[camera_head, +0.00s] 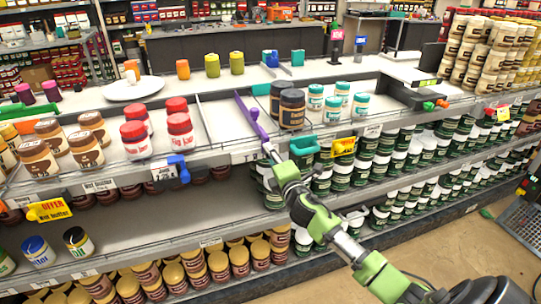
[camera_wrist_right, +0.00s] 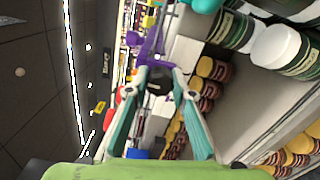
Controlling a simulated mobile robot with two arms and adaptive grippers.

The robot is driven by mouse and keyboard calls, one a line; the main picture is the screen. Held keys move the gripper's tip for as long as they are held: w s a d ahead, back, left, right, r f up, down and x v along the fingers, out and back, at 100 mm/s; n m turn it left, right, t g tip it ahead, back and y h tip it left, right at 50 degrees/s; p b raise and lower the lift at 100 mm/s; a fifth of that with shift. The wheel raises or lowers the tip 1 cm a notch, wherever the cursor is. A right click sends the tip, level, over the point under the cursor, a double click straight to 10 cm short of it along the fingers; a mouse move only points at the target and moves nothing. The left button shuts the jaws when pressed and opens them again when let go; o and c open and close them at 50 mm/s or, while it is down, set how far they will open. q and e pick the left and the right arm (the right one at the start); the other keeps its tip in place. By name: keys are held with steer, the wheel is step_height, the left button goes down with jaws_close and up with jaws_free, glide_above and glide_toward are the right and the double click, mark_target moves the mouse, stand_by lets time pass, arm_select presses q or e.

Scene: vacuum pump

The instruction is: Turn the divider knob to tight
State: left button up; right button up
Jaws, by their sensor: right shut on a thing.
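A purple divider (camera_head: 252,115) runs front to back on the top shelf, between a bare stretch and dark-lidded jars. Its purple front end also shows in the right wrist view (camera_wrist_right: 150,48). My right gripper (camera_head: 267,150) reaches up to this front end from the lower right. In the right wrist view its teal fingers (camera_wrist_right: 158,76) come together on the purple knob part, which they partly hide. The knob's turn position cannot be read. My left gripper is in neither view.
A blue knob (camera_head: 179,168) sits on the shelf edge to the left, and a teal one (camera_head: 304,147) close to the right. Red-lidded jars (camera_head: 181,132) and dark jars (camera_head: 292,108) flank the divider. The shelf between (camera_head: 222,122) is bare.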

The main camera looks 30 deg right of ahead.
steer(key=o, duration=1.1)
steer(key=shift+o, duration=0.2)
steer(key=v, duration=1.2)
steer(key=shift+f, duration=0.1)
